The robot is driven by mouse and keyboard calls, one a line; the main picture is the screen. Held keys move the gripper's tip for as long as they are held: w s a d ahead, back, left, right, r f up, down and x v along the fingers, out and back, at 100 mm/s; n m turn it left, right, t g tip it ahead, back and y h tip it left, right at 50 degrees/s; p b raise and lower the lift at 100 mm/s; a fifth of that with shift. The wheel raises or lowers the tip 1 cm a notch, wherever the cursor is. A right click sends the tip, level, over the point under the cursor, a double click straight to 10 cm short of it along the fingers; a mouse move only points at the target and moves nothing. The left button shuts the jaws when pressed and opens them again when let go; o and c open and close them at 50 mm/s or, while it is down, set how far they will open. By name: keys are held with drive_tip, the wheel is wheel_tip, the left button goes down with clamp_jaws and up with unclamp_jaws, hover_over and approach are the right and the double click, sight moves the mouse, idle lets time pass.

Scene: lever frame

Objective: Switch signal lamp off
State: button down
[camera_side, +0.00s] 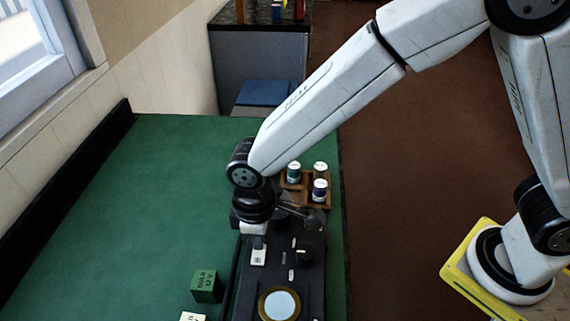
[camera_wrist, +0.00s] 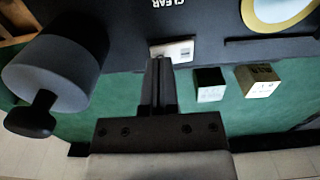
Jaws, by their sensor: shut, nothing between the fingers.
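The signal lamp is probably the round pale lens in a yellow ring (camera_side: 280,304) near the front of a dark panel (camera_side: 312,284); it also shows at the top right of the wrist view (camera_wrist: 284,8). I cannot tell whether it is lit. A small white plate (camera_side: 259,257) lies on the panel behind the lamp; it also shows in the wrist view (camera_wrist: 180,49). My gripper (camera_side: 258,241) is shut and empty, its fingertips right at this plate in the wrist view (camera_wrist: 160,62). The fingers hide part of the plate; I cannot tell whether they touch it.
A black knob (camera_side: 304,256) stands right of the plate. Lever arms (camera_side: 308,214) lie behind it, beside a wooden rack (camera_side: 300,179) of jars. A green block (camera_side: 206,287) and a pale block (camera_side: 193,317) sit left of the panel. The green table (camera_side: 150,210) is clear farther left.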

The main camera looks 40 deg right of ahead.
drive_tip(key=shift+f, duration=0.4)
idle(0.3)
drive_tip(key=shift+r, duration=3.5)
